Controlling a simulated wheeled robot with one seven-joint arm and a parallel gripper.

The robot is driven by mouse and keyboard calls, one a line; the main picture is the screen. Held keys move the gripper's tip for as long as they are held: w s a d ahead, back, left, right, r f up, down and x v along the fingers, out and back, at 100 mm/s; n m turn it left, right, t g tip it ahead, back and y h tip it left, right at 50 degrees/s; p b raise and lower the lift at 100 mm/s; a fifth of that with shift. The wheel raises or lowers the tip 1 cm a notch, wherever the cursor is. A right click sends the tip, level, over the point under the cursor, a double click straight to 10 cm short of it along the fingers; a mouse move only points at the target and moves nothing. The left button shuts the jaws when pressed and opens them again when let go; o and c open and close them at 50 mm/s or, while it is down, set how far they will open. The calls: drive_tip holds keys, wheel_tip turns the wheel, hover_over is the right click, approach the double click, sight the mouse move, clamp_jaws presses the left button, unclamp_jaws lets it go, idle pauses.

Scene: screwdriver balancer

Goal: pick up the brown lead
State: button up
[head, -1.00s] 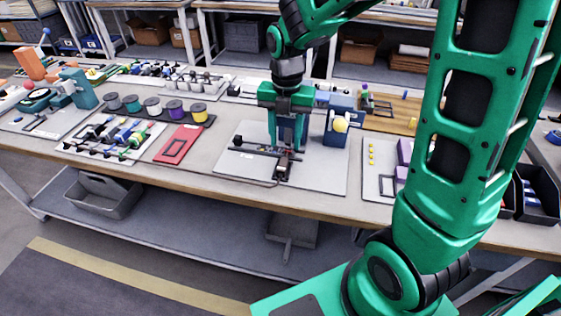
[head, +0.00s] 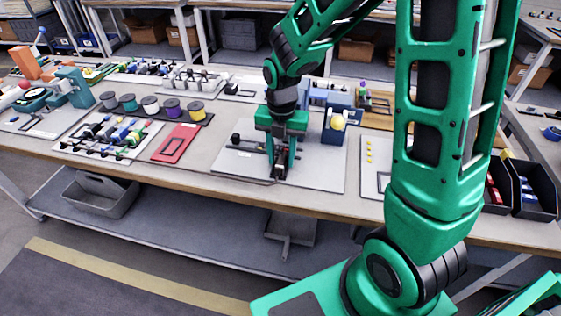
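My gripper (head: 280,163) points down over the middle of a light grey board (head: 325,178) on the workbench. Its fingertips are at a small dark fixture on that board, near the board's front edge. A dark bar (head: 249,147) with a knob at its left end runs left from the fingers. I cannot make out a brown lead; it is too small to tell or is hidden behind the gripper. Whether the fingers are open or shut on something is not clear.
A red panel (head: 175,142), a row of spools (head: 150,104) and a tool board (head: 108,137) lie to the left. Dark bins (head: 533,190) stand at the right.

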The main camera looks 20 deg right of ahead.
clamp_jaws()
drive_tip(key=shift+r, duration=0.15)
